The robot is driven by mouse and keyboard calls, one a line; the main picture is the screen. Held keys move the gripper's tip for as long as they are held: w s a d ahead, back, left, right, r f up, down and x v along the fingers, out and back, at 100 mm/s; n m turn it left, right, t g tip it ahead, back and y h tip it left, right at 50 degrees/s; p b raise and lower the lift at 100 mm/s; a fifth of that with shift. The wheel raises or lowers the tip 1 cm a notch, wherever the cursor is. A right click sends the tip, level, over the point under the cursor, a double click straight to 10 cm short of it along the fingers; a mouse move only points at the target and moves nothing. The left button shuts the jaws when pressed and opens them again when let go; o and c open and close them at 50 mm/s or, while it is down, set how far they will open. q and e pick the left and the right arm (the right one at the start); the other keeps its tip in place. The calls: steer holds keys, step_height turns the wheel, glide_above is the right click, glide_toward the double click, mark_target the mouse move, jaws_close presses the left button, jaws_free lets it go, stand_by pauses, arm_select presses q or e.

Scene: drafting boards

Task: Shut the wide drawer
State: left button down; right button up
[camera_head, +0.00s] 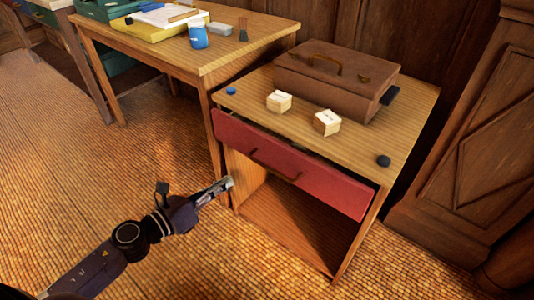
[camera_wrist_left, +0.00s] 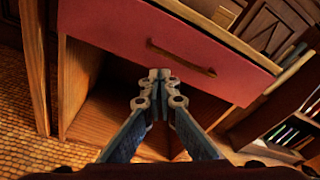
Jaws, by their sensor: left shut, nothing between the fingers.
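The wide drawer (camera_head: 310,174) has a red front with a brown bow handle (camera_head: 272,168). It sits under the top of a small wooden cabinet (camera_head: 408,135) and stands slightly out, with a dark gap behind its upper edge. The drawer front also fills the upper part of the left wrist view (camera_wrist_left: 115,22), its handle (camera_wrist_left: 180,58) right of centre. My left gripper (camera_head: 229,183) is shut and empty, in front of the drawer's left part and a little below it. In the left wrist view its fingertips (camera_wrist_left: 160,74) point just below the handle; contact cannot be told.
A brown case (camera_head: 335,80), two pale blocks (camera_head: 279,101) and a dark round piece (camera_head: 383,160) sit on the cabinet top. Below the drawer is an open compartment (camera_head: 285,225). A wooden table (camera_head: 180,52) stands at left. The floor in front is clear.

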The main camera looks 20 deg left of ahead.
arm_select(q)
steer(key=s+d+r+m+t, duration=0.2)
steer(key=s+d+r+m, duration=0.1)
steer(key=d+r+m, duration=0.15)
steer(key=p, duration=0.3)
glide_toward(275, 145)
steer(key=shift+m, duration=0.25)
steer(key=p+x, duration=0.1)
steer(key=x, duration=0.5)
steer(key=shift+w+r, duration=0.1)
steer(key=shift+w+d, duration=0.2)
steer(key=shift+w, duration=0.2)
arm_select(e)
step_height(275, 145, down, 11)
steer(key=shift+a+g, duration=0.15)
steer(key=shift+g, duration=0.15)
steer(key=shift+f, duration=0.1)
